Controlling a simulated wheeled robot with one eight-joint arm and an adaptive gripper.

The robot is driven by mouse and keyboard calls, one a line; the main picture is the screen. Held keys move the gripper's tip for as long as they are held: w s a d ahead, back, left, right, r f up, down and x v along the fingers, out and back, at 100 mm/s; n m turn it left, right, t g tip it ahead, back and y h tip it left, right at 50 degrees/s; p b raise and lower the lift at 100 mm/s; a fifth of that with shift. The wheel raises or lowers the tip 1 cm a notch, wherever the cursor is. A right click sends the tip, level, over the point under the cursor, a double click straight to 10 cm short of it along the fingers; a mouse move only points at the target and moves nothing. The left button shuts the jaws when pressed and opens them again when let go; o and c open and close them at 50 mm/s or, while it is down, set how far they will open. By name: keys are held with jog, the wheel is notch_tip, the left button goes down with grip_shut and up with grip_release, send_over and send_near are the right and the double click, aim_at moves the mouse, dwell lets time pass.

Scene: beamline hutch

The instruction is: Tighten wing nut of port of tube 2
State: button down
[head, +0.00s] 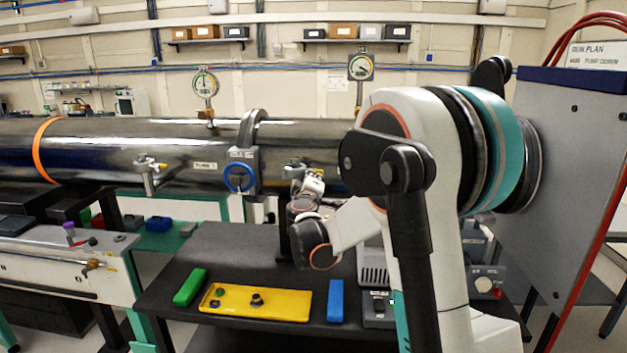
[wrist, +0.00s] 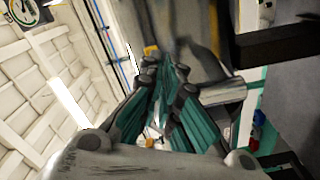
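A long polished steel tube (head: 100,150) runs across the head view, with a small label and a blue handwheel valve (head: 239,177) on it. A port (head: 149,176) with a yellow-tipped fitting is on the tube left of the valve. Another port (head: 296,164) is right of the valve, with my gripper (head: 312,182) close to it. In the wrist view the teal fingers of my gripper (wrist: 165,72) converge, with tips close together. A small yellow part (wrist: 151,50) shows just past the tips; I cannot tell whether they touch it. The wing nut itself is not clearly visible.
Below the tube a black table (head: 225,250) carries a yellow tray (head: 285,304), a green block (head: 190,287) and a blue block (head: 336,300). Gauges (head: 205,84) stand above the tube. A grey panel (head: 570,170) stands at the right.

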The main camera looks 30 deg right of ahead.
jog(key=shift+f+m, duration=0.15)
jog(key=shift+m, duration=0.45)
jog(key=c, duration=2.1)
grip_release()
jog(key=v, duration=1.2)
